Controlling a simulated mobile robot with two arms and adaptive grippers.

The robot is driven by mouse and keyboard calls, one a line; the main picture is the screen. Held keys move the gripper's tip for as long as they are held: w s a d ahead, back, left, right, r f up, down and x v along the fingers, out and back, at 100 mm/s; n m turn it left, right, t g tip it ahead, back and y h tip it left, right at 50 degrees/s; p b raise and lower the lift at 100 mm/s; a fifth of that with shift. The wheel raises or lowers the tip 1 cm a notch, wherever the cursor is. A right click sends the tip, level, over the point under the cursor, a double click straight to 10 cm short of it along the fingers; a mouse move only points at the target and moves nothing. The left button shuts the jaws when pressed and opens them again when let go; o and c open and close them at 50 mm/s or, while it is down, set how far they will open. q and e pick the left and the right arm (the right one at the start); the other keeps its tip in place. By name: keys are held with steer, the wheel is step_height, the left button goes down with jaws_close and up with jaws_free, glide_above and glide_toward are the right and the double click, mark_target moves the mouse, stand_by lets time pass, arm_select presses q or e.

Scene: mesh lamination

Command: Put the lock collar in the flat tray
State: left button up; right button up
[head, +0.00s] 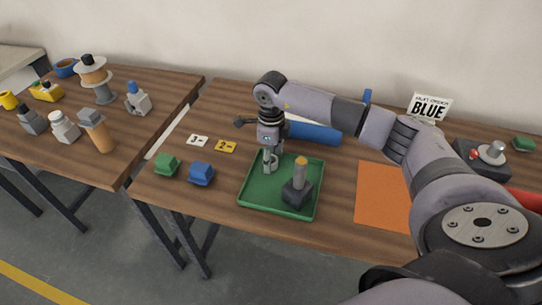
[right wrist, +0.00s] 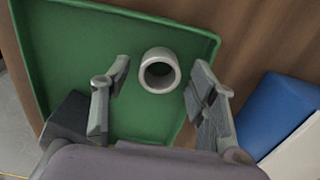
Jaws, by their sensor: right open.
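The lock collar, a light grey ring (right wrist: 159,71), shows in the right wrist view with its hole facing the camera. It appears over the green floor of the flat tray, close to one edge. The green tray (head: 255,197) lies on the near table and also shows in the right wrist view (right wrist: 60,45). My right gripper (head: 270,168) points down over the tray's back left part. Its fingers (right wrist: 158,100) are open, one on each side of the collar with gaps. In the head view I cannot make out the collar at the gripper. My left gripper is not in view.
A dark block with a grey, orange-topped post (head: 298,188) stands in the tray. Green (head: 167,164) and blue (head: 201,174) blocks lie left of it. A blue cylinder (head: 315,132) lies behind, an orange sheet (head: 382,195) to the right. The left table (head: 150,120) holds several parts.

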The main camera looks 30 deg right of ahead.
steer(key=shift+r, duration=0.4)
step_height(320, 180, up, 12)
steer(key=b, duration=0.2)
steer(key=shift+f, duration=0.25)
steer(key=shift+f, duration=0.1)
